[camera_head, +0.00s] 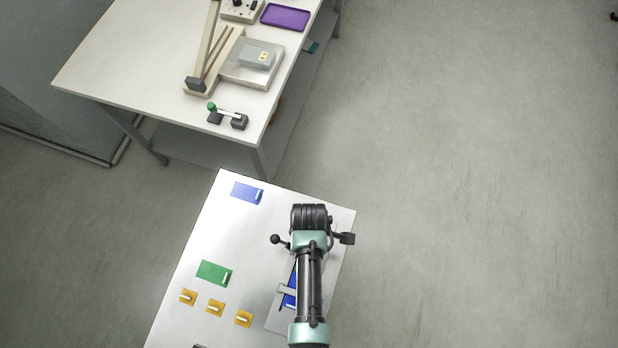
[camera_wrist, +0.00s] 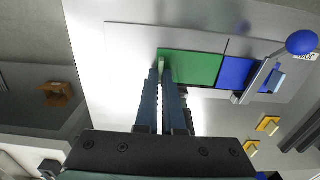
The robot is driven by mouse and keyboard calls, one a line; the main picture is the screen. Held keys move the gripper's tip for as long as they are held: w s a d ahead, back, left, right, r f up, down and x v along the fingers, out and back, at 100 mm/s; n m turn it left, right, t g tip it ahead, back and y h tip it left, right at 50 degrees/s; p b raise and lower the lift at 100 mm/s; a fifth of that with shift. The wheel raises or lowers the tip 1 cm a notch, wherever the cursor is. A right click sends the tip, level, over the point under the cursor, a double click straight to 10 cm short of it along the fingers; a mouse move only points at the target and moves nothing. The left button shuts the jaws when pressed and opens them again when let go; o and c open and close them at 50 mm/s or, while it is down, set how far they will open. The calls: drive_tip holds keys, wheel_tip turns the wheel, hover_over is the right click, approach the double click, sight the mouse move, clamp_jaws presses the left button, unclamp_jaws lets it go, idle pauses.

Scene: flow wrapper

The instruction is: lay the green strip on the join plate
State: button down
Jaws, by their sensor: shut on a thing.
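A green strip (camera_wrist: 197,67) is at my gripper (camera_wrist: 160,78), whose fingers are shut on the pale tab at its left end in the wrist view. The strip lies flat over the pale join plate (camera_wrist: 130,45); I cannot tell whether it rests on it or hovers just above. Its far edge is close beside a blue strip (camera_wrist: 234,73) on the plate, with a thin dark line between them. In the head view the plate (camera_head: 275,318) and its blue strip (camera_head: 290,298) are partly hidden by my arm, and the held strip is hidden.
A blue-knobbed clamp bar (camera_wrist: 302,42) crosses the blue strip. On the table lie another green strip (camera_head: 214,272), another blue strip (camera_head: 247,192) and yellow pieces (camera_head: 215,308). A second table (camera_head: 130,70) behind holds a purple tray (camera_head: 285,17) and devices.

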drive_tip(key=c, duration=1)
unclamp_jaws()
drive_tip(key=shift+o, duration=0.2)
wheel_tip(320, 180, up, 13)
